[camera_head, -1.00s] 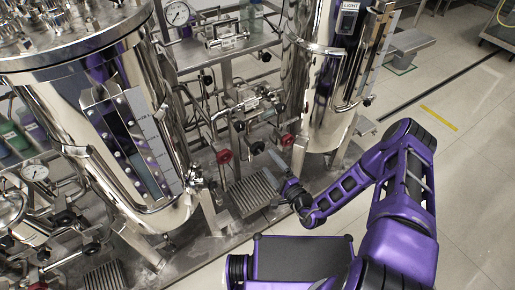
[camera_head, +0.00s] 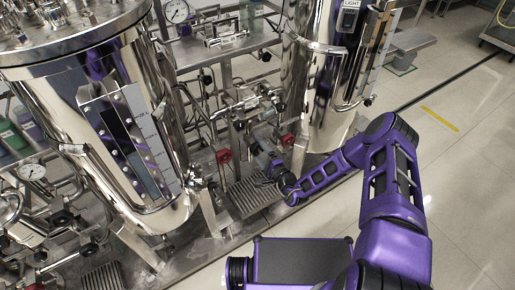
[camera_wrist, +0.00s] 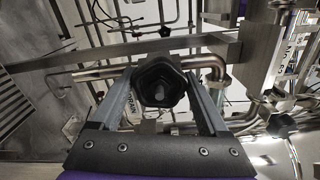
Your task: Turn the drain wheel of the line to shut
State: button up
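A black lobed hand wheel (camera_wrist: 162,84) sits in the middle of the wrist view, facing the camera. My gripper (camera_wrist: 160,76) is open, with one finger on each side of the wheel. I cannot tell whether the fingers touch it. In the head view my gripper (camera_head: 262,156) is low among the pipework between the two steel vessels, and the black wheel there is hidden behind it.
Red valve handles stand left (camera_head: 224,156) and right (camera_head: 287,141) of my gripper in the head view. Large steel vessels stand left (camera_head: 95,120) and right (camera_head: 315,80). A ribbed grate (camera_head: 248,195) lies below.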

jog(key=c, duration=0.9)
